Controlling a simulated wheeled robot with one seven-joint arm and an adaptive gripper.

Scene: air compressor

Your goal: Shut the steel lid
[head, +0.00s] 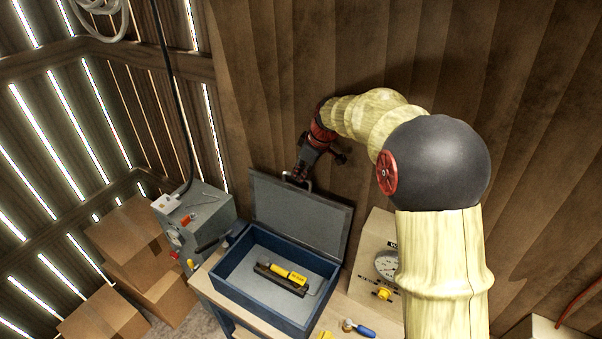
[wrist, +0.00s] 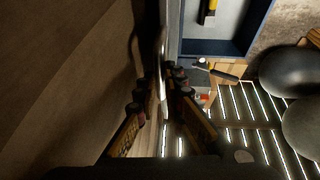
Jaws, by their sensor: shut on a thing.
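The grey steel lid (head: 300,214) stands raised at the back of a blue box (head: 228,287), close to the wooden wall. A small handle sits at the lid's top edge. My gripper (head: 299,178) is at that top edge, shut on the lid's handle. In the wrist view my gripper (wrist: 161,92) has its two fingers on either side of the thin, edge-on lid (wrist: 163,45). The fingers hide most of the handle. The box (wrist: 217,47) is open, and a yellow and black tool (head: 281,275) lies inside it.
The box stands on a wooden workbench (head: 205,286). A grey control box (head: 205,215) is to its left and a beige gauge box (head: 373,250) to its right. A blue-handled tool (head: 359,328) lies in front. Cardboard boxes (head: 130,240) are on the floor at left.

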